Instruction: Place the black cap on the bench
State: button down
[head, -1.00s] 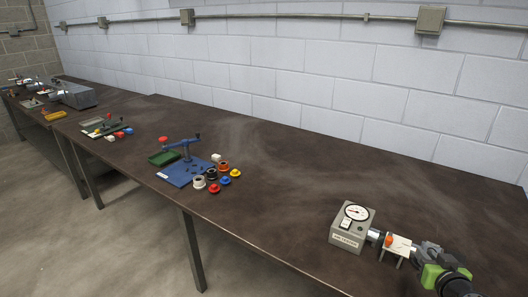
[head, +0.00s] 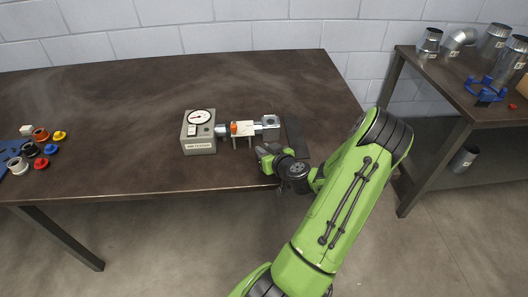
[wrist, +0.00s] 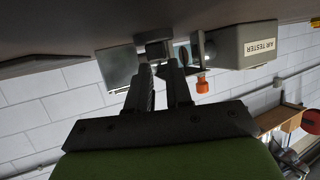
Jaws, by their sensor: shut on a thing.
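My gripper (head: 268,157) is low over the bench's front right part, just in front of the right end of the air tester's fixture. In the wrist view its two dark fingers (wrist: 160,72) are shut with a narrow gap between them. The thing held is mostly hidden; a dark piece at the fingertips looks like the black cap, but its outline is not clear. The grey air tester (head: 198,132) with a round dial stands on the bench (head: 130,100), and it also shows upside down in the wrist view (wrist: 250,47).
Right of the tester is a fixture with an orange knob (head: 234,127), a white plate (head: 243,129) and a grey block (head: 271,122). A dark flat strip (head: 295,138) lies beside it. Coloured rings and caps (head: 41,163) lie far left. A second table (head: 440,75) holds metal ducts.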

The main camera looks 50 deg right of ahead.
jog(key=shift+r, duration=0.15)
jog(key=shift+f+b, duration=0.25)
jog(key=shift+b, duration=0.05)
jog(key=c, duration=1)
grip_release()
jog(key=shift+r, duration=0.1)
jog(key=shift+c, duration=0.2)
jog(key=shift+r+p, duration=0.2)
jog(key=shift+p, duration=0.15)
jog(key=b+v, duration=0.6)
jog(key=v, duration=0.1)
jog(key=b+v, duration=0.4)
jog(key=shift+s+f, duration=0.15)
jog(key=shift+f, duration=0.1)
jog(key=shift+s+a+r, duration=0.25)
jog(key=shift+r, duration=0.1)
